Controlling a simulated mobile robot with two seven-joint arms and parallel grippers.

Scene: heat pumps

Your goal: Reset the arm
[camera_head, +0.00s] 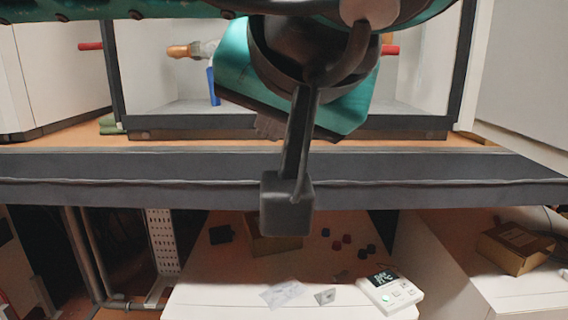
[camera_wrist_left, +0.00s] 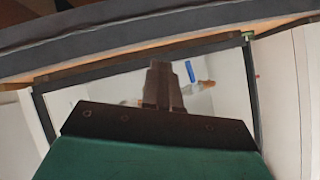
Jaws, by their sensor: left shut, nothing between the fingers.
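My left arm comes in across the top of the head view, with a teal wrist and a dark end plate. My left gripper (camera_head: 268,127) sits low under that wrist, in front of the open-fronted cabinet (camera_head: 290,122) and above the bench edge. Its fingers are small and partly hidden there. In the left wrist view the gripper (camera_wrist_left: 161,72) shows its two dark fingers closed together with nothing between them, pointing toward the cabinet. A dark bar with a block on its end hangs from my wrist and covers part of the bench edge. My right gripper does not show.
Inside the cabinet are a blue handle (camera_head: 213,87) and a brass fitting (camera_head: 180,51). The dark bench edge (camera_head: 120,180) runs across the view. On a lower white surface are a controller with a display (camera_head: 390,291), papers (camera_head: 283,293) and several small caps. A cardboard box (camera_head: 516,247) stands right.

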